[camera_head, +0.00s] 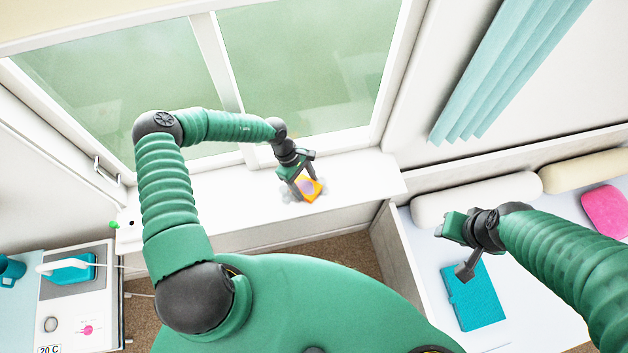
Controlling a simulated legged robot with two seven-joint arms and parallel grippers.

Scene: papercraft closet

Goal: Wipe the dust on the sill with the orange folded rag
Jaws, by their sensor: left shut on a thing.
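The white sill (365,177) runs below the window. The orange folded rag (314,187) lies on the sill, with my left gripper (304,190) shut on it from above. A patch of grey dust (288,190) shows on the sill around and beside the rag; part of it is hidden by the gripper and rag. My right gripper (462,250) is at the right, above the bed and away from the sill.
A teal book (475,298) lies on the white bed at the right, near bolsters (476,198) and a pink cushion (606,210). A teal curtain (505,65) hangs right of the window. A white unit (75,310) stands at lower left. The sill's right part is clear.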

